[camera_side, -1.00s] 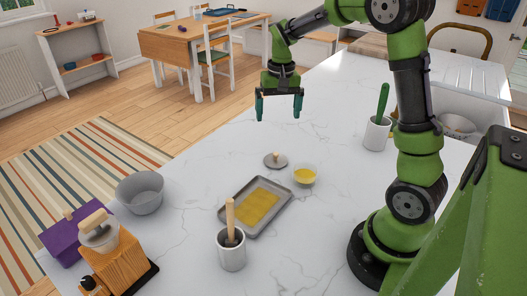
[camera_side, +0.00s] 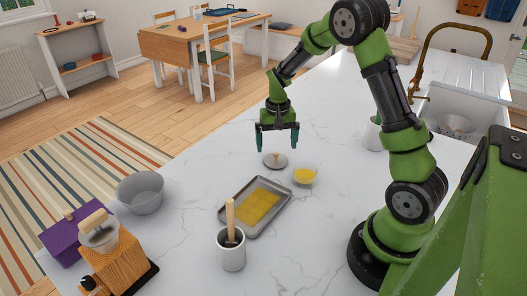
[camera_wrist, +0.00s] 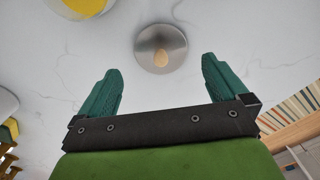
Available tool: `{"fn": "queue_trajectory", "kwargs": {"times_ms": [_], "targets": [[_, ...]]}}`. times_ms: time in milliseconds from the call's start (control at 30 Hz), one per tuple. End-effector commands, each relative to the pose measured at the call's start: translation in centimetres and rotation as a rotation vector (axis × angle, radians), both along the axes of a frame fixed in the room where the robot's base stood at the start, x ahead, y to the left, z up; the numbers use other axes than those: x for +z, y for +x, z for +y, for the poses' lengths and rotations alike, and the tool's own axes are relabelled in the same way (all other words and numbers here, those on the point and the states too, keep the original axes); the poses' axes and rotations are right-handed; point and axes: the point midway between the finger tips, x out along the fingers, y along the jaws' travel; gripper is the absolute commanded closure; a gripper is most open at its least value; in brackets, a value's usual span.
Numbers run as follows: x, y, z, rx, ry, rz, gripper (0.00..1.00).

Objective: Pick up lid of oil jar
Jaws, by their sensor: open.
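The lid (camera_side: 275,161) is a small grey disc with a light wooden knob. It lies flat on the white marble counter beside a small glass bowl of yellow oil (camera_side: 305,175). In the wrist view the lid (camera_wrist: 160,48) shows ahead of and between my fingertips. The oil bowl (camera_wrist: 88,8) is partly cut off at the top left there. My gripper (camera_side: 277,148) is open and empty, pointing down just above the lid in the side view. In the wrist view my gripper (camera_wrist: 161,78) has both green fingers spread wide, with nothing between them.
A grey tray (camera_side: 229,217) with a yellow sheet and a white cup (camera_side: 231,252) with a wooden-handled brush stand in front. A grey bowl (camera_side: 140,194), purple box (camera_side: 66,240) and wooden block stand at left. The counter left of the lid is clear.

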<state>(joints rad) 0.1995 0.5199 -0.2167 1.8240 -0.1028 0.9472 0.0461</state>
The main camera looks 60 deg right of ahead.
Motion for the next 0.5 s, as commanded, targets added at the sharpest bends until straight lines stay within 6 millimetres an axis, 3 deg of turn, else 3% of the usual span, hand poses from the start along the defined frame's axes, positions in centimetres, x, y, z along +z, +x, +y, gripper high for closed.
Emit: {"fn": "queue_trajectory", "kwargs": {"times_ms": [233, 500], "targets": [[-3.8, -0.1, 0.3, 0.0, 0.001, 0.004, 0.0], [-4.5, 0.0, 0.2, 0.0, 0.001, 0.001, 0.0]]}}
